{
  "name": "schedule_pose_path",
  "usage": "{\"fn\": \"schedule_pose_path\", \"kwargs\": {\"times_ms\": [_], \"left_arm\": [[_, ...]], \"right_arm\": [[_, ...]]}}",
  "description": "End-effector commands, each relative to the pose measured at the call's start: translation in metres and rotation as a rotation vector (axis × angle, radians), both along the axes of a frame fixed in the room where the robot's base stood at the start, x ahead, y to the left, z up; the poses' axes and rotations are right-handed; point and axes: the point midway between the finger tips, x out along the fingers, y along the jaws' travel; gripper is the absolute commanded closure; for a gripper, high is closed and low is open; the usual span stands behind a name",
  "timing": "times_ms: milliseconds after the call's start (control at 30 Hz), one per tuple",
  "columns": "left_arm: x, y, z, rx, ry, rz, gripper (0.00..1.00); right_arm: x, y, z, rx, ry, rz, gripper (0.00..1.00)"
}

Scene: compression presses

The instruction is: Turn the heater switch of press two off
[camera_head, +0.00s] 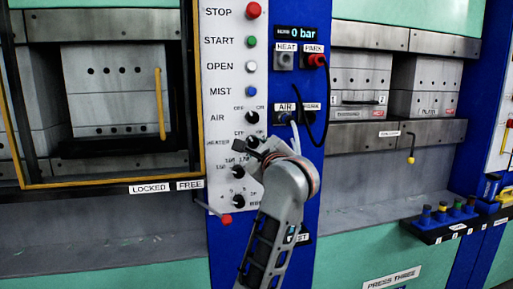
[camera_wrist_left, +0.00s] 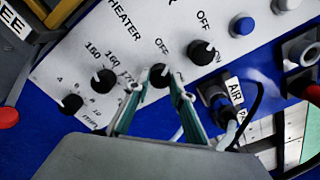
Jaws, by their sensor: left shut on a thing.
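The heater switch is a black round knob on the white control panel (camera_head: 232,75) of the press at left. In the left wrist view the heater switch (camera_wrist_left: 160,76) sits between my two fingertips, below an OFF label. A small pale mark shows on the knob; its exact setting is hard to tell. My left gripper (camera_wrist_left: 157,88) is shut on this knob; in the head view the gripper (camera_head: 254,150) covers that part of the panel. The panel's press number is not readable. My right gripper is not in view.
The black air knob (camera_wrist_left: 202,52) is close by. The temperature knob (camera_wrist_left: 104,81) and the timer knob (camera_wrist_left: 70,104) are on the other side. An air plug with a cable (camera_head: 284,118) is beside the panel. A red-tipped lever (camera_head: 225,218) sticks out below.

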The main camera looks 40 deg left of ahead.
Motion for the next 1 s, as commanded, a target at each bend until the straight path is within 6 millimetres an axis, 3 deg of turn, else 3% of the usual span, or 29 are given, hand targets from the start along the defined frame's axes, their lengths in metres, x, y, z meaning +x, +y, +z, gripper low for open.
{"fn": "schedule_pose_path", "kwargs": {"times_ms": [200, 233, 300, 667, 1000], "left_arm": [[0.0, 0.0, 0.0, -0.002, -0.002, 0.001, 0.99], [0.0, 0.0, 0.0, -0.002, -0.002, 0.0, 0.75], [0.0, 0.0, 0.0, -0.001, -0.002, 0.0, 0.61], [-0.001, -0.002, 0.0, 0.0, -0.001, -0.001, 0.61], [-0.031, -0.038, 0.0, -0.004, -0.001, -0.004, 0.61]], "right_arm": [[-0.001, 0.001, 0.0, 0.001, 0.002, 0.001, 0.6], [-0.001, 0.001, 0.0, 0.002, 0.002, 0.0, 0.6], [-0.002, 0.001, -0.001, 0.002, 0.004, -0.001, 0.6], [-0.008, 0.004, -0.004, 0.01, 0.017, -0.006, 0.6], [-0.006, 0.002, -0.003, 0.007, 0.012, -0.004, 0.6]]}}
